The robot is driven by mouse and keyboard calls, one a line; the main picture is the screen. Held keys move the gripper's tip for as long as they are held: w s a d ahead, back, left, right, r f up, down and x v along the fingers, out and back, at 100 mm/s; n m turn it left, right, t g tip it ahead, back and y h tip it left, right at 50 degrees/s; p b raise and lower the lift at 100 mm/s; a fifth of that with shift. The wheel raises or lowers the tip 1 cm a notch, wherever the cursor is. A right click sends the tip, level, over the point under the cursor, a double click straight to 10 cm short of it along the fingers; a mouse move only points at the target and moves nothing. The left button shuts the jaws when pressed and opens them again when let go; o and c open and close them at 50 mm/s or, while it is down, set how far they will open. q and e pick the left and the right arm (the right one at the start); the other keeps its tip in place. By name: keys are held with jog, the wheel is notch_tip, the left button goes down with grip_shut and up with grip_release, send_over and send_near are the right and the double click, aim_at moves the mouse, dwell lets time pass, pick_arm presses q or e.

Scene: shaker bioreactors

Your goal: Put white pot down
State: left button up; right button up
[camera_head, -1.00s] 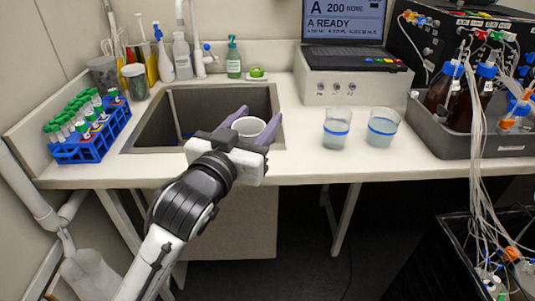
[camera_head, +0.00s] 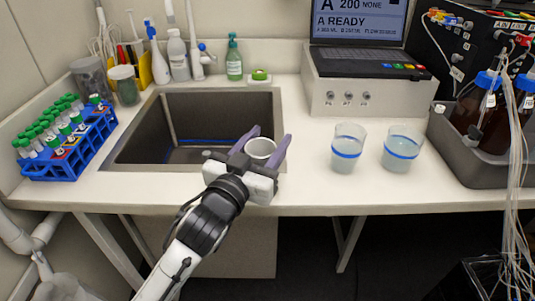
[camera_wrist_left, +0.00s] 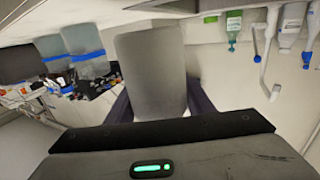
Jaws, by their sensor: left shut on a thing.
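My left gripper (camera_head: 264,147) is shut on the white pot (camera_head: 261,149), its two purple fingers on either side of it. In the head view, the pot shows at the right front corner of the sink, near the sink's right edge. Its open rim faces up toward the head camera. In the left wrist view the pot (camera_wrist_left: 151,72) fills the middle as a grey-white cylinder between the fingers. I cannot tell whether its base touches the counter. My right gripper is not in view.
The sink (camera_head: 190,120) lies open behind and left of the pot. Two beakers with blue bands (camera_head: 346,149) (camera_head: 402,149) stand to the right on the white counter (camera_head: 305,185). A blue tube rack (camera_head: 80,150) is at the left. The counter between pot and beakers is clear.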

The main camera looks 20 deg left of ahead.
aim_at(266, 154)
pick_arm(q)
notch_tip(266, 154, down, 3)
jog(key=shift+r, duration=0.15)
jog(key=shift+f, duration=0.2)
jog(key=shift+f+b, duration=0.15)
jog(key=shift+b, duration=0.15)
jog(key=o, duration=1)
